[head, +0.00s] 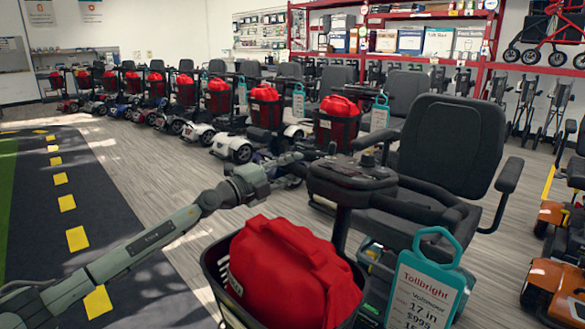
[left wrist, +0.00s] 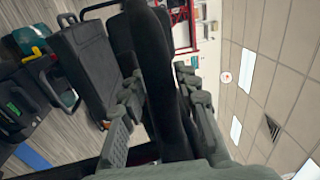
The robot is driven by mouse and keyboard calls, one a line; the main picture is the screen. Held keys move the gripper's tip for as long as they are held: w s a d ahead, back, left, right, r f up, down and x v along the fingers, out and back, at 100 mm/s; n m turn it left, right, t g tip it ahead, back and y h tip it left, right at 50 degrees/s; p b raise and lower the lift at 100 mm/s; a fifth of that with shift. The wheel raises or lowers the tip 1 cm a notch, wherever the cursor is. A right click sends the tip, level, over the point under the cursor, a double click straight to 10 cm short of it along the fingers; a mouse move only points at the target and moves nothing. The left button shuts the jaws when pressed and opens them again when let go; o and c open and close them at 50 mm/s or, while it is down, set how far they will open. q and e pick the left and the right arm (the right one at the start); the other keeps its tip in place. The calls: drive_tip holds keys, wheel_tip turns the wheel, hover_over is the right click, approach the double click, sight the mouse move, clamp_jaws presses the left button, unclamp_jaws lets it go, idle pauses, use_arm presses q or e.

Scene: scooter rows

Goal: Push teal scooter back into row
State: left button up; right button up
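The nearest scooter (head: 375,190) stands in front of me with a black seat (head: 450,150), a black tiller head and a red bag (head: 290,275) in its front basket. Teal shows on its low body, partly hidden by a teal-framed price tag (head: 430,285). My left gripper (head: 300,158) is at the left end of the handlebar. In the left wrist view, the two fingers of my left gripper (left wrist: 157,85) lie either side of a dark bar (left wrist: 155,60). Whether they press on it is unclear. My right gripper is not seen.
A row of similar scooters with red bags (head: 265,92) runs back to the left. A dark mat with yellow dashes (head: 68,203) lies at left. Orange scooters (head: 555,280) stand at the right edge. Red shelving (head: 400,62) lines the back wall. Bare wood floor (head: 150,170) lies between mat and row.

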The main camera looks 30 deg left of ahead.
use_arm(q)
clamp_jaws()
